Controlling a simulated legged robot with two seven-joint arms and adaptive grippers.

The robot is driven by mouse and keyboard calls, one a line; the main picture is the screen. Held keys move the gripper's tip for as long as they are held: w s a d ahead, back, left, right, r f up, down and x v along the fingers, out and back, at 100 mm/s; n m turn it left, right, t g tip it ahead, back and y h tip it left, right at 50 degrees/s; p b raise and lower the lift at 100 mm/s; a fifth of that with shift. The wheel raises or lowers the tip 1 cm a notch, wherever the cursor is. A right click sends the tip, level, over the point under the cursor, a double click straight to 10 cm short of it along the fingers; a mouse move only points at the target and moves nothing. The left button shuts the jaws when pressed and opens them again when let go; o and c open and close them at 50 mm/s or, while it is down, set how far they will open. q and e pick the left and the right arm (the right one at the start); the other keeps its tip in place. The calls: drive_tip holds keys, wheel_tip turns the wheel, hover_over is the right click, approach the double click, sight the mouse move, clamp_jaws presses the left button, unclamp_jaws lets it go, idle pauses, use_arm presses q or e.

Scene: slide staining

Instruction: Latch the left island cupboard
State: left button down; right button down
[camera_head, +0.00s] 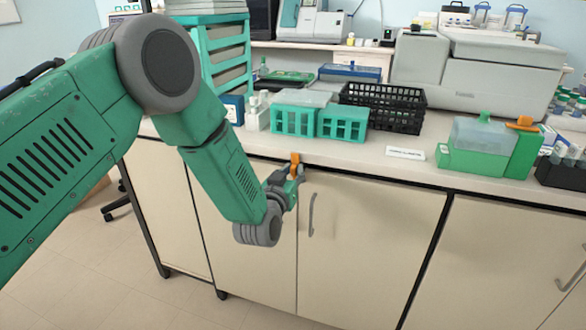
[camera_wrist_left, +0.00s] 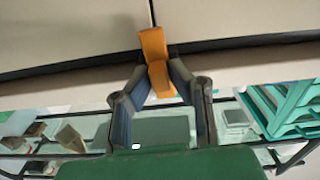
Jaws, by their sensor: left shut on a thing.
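The cupboard doors under the counter, a left one (camera_head: 255,270) and a right one (camera_head: 370,235) with a grey handle (camera_head: 311,214), look closed and flush. An orange latch (camera_head: 295,160) sits at the top of the seam between them, just below the counter edge. My left gripper (camera_head: 294,174) is shut on this latch. In the left wrist view the orange latch (camera_wrist_left: 154,45) stands between the two fingers of my left gripper (camera_wrist_left: 158,78), crossing the dark gap by the doors. The fingers partly hide the latch in the head view. My right gripper is not in view.
The counter above holds teal racks (camera_head: 293,120), a black basket (camera_head: 383,106) and a green box (camera_head: 480,148). Another cupboard door (camera_head: 500,265) is at the right. The floor (camera_head: 120,270) at the left is clear near the counter.

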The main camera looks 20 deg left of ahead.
use_arm(q)
drive_tip(key=shift+s+f+m, duration=0.1)
drive_tip(key=shift+f+m, duration=0.2)
drive_tip(key=shift+m, duration=0.2)
drive_tip(key=c, duration=1.5)
unclamp_jaws()
drive_tip(key=shift+f, duration=0.1)
drive_tip(key=shift+c, duration=0.2)
drive_tip(key=shift+w, duration=0.2)
drive_tip(key=shift+s+r, duration=0.15)
drive_tip(key=shift+r, duration=0.05)
drive_tip(key=s, duration=1.1)
drive_tip(key=shift+s+a+f, duration=0.15)
drive_tip(key=shift+s, duration=0.15)
